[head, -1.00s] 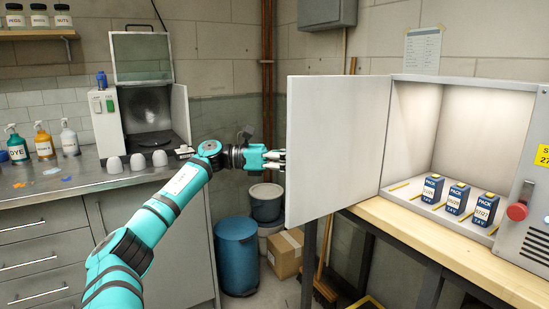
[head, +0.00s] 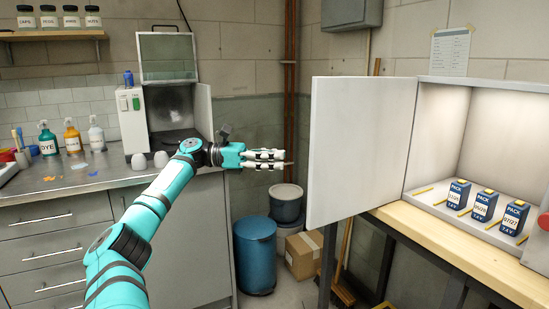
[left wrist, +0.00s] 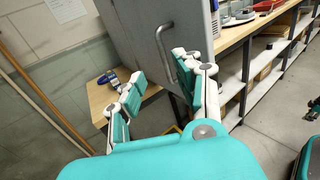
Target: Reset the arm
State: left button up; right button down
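My left gripper (head: 287,159) is at the end of the teal arm, left of the open white cabinet door (head: 350,145). A small gap shows between its fingertips and the door's edge in the head view. In the left wrist view its two fingers (left wrist: 158,64) stand apart with nothing between them. A curved metal handle (left wrist: 163,48) on the grey door shows beyond the fingers there.
Several blue packs (head: 484,205) stand in the lit cabinet (head: 442,205) on a wooden bench. A blue bin (head: 254,255) and a cardboard box (head: 303,256) are on the floor below. Bottles (head: 72,138) stand on the left counter (head: 95,178).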

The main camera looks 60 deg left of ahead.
dwell(0.4)
